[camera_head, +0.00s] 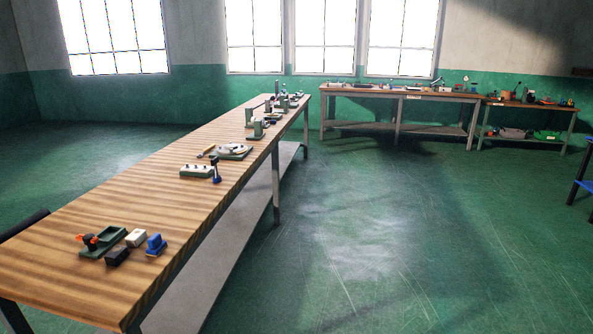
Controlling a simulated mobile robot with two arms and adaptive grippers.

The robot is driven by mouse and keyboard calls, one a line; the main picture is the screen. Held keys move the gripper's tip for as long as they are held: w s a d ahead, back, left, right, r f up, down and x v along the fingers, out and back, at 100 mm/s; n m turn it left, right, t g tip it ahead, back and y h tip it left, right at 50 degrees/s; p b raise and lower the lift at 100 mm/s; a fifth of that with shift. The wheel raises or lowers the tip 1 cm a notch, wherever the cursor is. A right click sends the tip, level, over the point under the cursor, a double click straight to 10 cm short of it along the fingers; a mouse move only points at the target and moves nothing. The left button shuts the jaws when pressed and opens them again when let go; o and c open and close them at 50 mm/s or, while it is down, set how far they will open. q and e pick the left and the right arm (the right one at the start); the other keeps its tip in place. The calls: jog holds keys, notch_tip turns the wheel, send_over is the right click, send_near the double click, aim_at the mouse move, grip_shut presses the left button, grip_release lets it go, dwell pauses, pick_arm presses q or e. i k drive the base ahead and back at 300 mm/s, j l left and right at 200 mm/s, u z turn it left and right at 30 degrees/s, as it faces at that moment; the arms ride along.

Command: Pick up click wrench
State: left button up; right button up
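I cannot make out the click wrench for certain; the tools on the long wooden workbench (130,215) are small at this distance. A thin tool with a yellowish handle (206,151) lies on the bench beside a green-based fixture (235,152). A dark upright tool with a blue base (215,171) stands next to a green block with a pale top (196,171). Neither of my grippers is in view.
A green fixture with an orange-and-black part (88,240), a black block (118,256), a white block (136,238) and a blue piece (156,244) sit at the bench's near end. Cluttered benches (400,92) line the back wall. Open green floor lies right.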

aim_at(209, 147)
jog(key=i+u, duration=0.2)
jog(key=i, duration=0.3)
jog(key=i+l+u, duration=0.2)
jog(key=i, duration=0.3)
jog(key=i+l+u, duration=0.2)
jog(key=i, duration=0.25)
jog(key=i+l+u, duration=0.2)
jog(key=i, duration=0.3)
jog(key=l, duration=0.1)
